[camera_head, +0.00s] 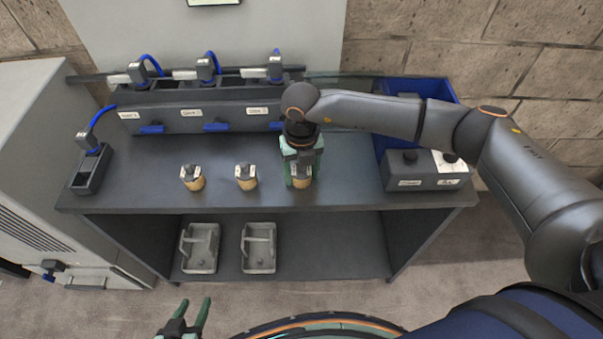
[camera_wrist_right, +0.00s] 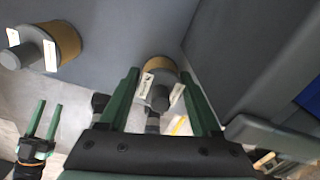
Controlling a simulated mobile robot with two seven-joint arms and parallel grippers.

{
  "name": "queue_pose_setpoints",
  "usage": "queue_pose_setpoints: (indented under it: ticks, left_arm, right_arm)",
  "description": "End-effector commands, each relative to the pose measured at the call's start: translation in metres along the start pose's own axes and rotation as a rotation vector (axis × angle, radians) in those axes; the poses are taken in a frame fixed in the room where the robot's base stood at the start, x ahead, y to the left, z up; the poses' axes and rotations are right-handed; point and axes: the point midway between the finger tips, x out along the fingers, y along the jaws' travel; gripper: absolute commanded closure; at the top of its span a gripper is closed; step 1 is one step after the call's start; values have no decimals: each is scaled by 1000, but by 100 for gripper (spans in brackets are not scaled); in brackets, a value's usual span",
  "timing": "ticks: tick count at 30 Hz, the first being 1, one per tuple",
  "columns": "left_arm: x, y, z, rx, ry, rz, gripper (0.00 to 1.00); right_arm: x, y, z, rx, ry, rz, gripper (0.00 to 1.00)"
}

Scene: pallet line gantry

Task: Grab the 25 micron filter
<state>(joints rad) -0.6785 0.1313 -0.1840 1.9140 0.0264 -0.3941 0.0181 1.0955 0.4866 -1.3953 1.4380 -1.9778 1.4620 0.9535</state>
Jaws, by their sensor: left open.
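Three tan filters with grey caps and small white labels stand in a row on the dark bench: a left filter (camera_head: 193,178), a middle filter (camera_head: 246,177) and a right filter (camera_head: 301,182). The labels are too small to read, so I cannot tell which is 25 micron. My right gripper (camera_head: 301,178) points down over the right filter. In the right wrist view its green fingers (camera_wrist_right: 161,72) are apart, one on each side of that filter (camera_wrist_right: 160,65), with slim gaps visible. My left gripper (camera_head: 190,304) is open and empty in front of the bench.
Behind the filters is a grey housing row (camera_head: 200,119) with blue latches and hoses. A grey box (camera_head: 426,176) and a blue bin (camera_head: 452,92) stand at the right. Two grey trays (camera_head: 259,262) lie on the lower shelf. The bench's front left is clear.

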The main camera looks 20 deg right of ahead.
Motion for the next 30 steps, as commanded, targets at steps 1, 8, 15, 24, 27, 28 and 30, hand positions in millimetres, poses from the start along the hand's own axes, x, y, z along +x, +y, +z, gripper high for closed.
queue_pose_setpoints:
  ticks: [1,8,15,24,27,28,30]
  left_arm:
    - [0,0,0,0,0,0,50]
    - [0,0,0,0,0,0,50]
    - [0,0,0,0,-1,0,50]
    - [0,0,1,0,-1,0,50]
    - [1,0,2,0,-1,0,50]
    - [2,0,2,0,-1,0,50]
    - [3,0,4,0,-1,0,50]
  right_arm:
    - [0,0,0,0,0,0,42]
    - [0,0,0,0,0,0,68]
    - [0,0,0,1,0,0,95]
    - [-2,0,0,1,-1,1,98]
    - [-6,0,1,1,-2,2,98]
    - [-9,0,1,1,-2,1,98]
    - [-16,0,1,0,-3,1,98]
